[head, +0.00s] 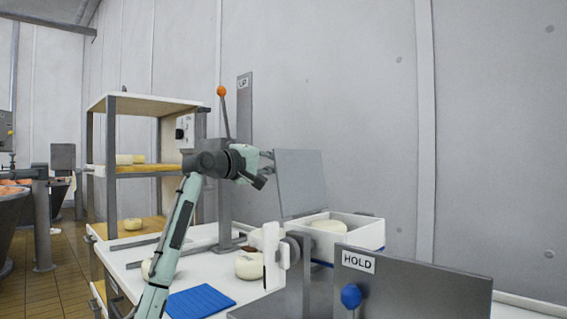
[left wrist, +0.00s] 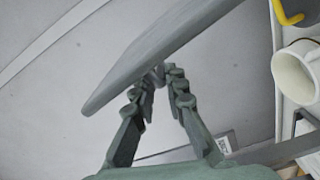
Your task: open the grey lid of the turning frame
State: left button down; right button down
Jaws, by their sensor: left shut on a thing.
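The grey lid (head: 302,183) stands raised and tilted steeply at the back of the white box-shaped frame (head: 365,232), which has a pale round cheese (head: 328,226) in it. My left gripper (head: 268,168) is at the lid's left edge in the head view. In the left wrist view the lid (left wrist: 165,45) is a large grey plate crossing above the fingers. The left gripper (left wrist: 158,82) is shut on the lid, though the exact contact is partly hidden behind the plate. My right gripper is not in view.
A grey panel marked HOLD (head: 420,285) with a blue-knobbed lever (head: 351,296) stands at the front right. An orange-knobbed lever (head: 222,92) rises by the UP post (head: 245,110). Cheeses and a blue mat (head: 200,301) lie on the white table; a shelf (head: 145,104) stands left.

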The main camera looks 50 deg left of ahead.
pick_arm(q)
jog(key=shift+w+d+f, duration=0.15)
jog(key=shift+f, duration=0.35)
jog(key=c, duration=1.6)
grip_release()
jog(key=shift+r, duration=0.1)
jog(key=shift+s+r, duration=0.1)
jog(key=shift+s, duration=0.15)
jog(key=s, duration=1.1)
jog(key=shift+s+d, duration=0.25)
jog(key=shift+s, duration=0.1)
